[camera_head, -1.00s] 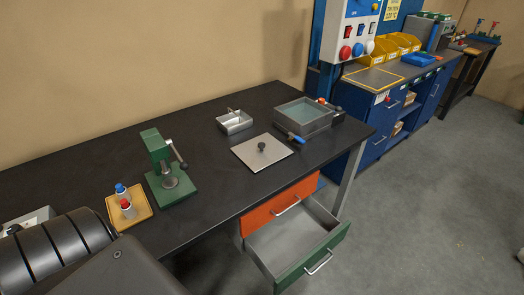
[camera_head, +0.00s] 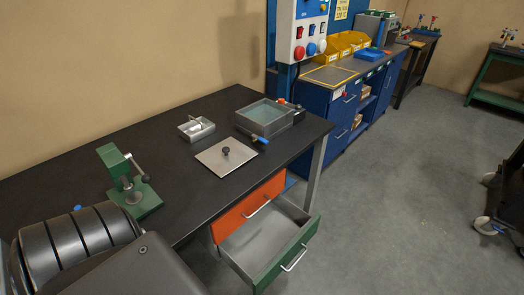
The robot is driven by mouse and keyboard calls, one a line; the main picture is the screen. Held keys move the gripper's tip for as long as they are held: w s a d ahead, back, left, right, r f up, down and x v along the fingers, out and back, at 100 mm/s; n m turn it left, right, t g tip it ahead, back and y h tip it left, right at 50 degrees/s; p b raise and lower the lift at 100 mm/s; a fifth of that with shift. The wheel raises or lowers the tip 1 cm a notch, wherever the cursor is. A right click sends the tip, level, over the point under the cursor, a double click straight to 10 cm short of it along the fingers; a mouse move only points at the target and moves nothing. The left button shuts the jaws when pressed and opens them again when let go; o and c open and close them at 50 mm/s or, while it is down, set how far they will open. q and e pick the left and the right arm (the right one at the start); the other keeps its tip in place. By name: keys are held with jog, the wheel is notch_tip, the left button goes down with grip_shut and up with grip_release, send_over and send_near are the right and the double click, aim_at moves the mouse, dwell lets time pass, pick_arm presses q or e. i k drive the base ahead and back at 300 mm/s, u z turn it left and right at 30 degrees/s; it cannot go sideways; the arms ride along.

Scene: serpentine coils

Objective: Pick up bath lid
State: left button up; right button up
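The bath lid (camera_head: 226,161) is a flat, square, light metal plate with a small dark knob in its middle. It lies flat on the black workbench (camera_head: 168,125). The bath (camera_head: 264,119), a grey square metal tank with bluish liquid, stands open just behind and right of the lid. Dark parts of my own body fill the lower left of the view. Neither of my grippers shows in this view.
A small metal tray (camera_head: 196,129) sits behind the lid, and a green press (camera_head: 129,182) stands to its left. Below the bench edge, a green-fronted drawer (camera_head: 284,258) is pulled open under a shut orange drawer (camera_head: 252,207). The floor at right is mostly clear.

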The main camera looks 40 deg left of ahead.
aim_at(224, 156)
jog(key=z, duration=0.45)
jog(key=i, duration=3.45)
jog(key=u, duration=3.45)
jog(key=i, duration=0.5)
jog(key=z, duration=0.1)
